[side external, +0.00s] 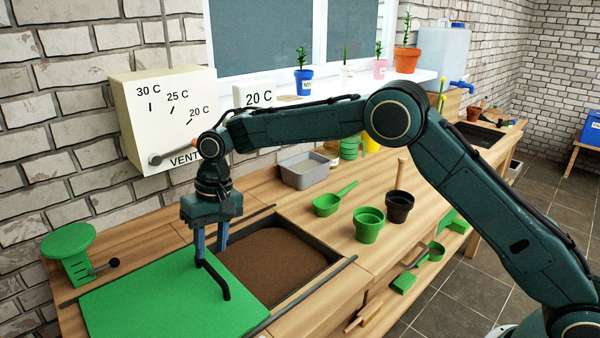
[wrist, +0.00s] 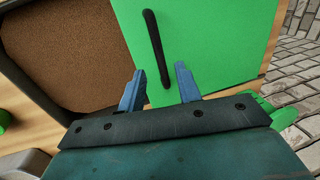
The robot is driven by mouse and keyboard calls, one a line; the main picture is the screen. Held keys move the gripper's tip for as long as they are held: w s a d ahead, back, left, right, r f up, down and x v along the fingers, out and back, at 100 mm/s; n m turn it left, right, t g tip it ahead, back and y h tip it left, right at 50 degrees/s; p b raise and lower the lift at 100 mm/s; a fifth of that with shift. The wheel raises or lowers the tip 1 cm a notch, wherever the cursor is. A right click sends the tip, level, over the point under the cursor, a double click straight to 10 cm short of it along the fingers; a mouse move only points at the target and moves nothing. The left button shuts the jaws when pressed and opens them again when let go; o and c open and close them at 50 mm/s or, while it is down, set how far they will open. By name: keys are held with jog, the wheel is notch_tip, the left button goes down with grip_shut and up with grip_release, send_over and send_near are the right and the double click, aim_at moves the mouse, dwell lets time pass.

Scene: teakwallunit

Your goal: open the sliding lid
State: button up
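The sliding lid is a flat green panel (side external: 150,300) at the front left of the bench, and it also shows in the wrist view (wrist: 220,40). A black bar handle (side external: 217,283) stands on it near its right edge; in the wrist view the handle (wrist: 154,45) runs up from between my fingers. Brown soil in a bin (side external: 268,262) lies uncovered to the right of the lid. My gripper (side external: 211,250) points down over the handle's far end, its blue fingers apart. In the wrist view the fingertips (wrist: 158,76) flank the handle's near end; contact is unclear.
Dark rails (side external: 305,295) run along the bin. A green stand (side external: 70,245) is behind the lid at left, and a vent control box (side external: 165,115) hangs on the wall.

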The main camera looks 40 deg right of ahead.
notch_tip(320, 180, up, 9)
jog(key=d, duration=0.2)
jog(key=shift+r, duration=0.2)
dwell(0.6)
jog(key=s+d+r+t, duration=0.1)
jog(key=s+d+r, duration=0.5)
jog(key=s+r, duration=0.15)
jog(key=s+d+r+t, duration=0.2)
jog(key=s+d+r, duration=0.35)
jog(key=s, duration=0.35)
jog(key=s+d+f+t, duration=0.1)
jog(key=s+d+f, duration=0.1)
jog(key=s, duration=0.5)
jog(key=s+d+f+h, duration=0.1)
jog(key=s+d+f, duration=0.2)
jog(key=s+d, duration=0.2)
jog(key=s+d+f+t+h, duration=0.1)
jog(key=s+d, duration=0.3)
jog(key=s, duration=0.4)
jog(key=shift+s+f+t, duration=0.3)
jog(key=shift+s+f, duration=0.05)
jog(key=shift+f, duration=0.5)
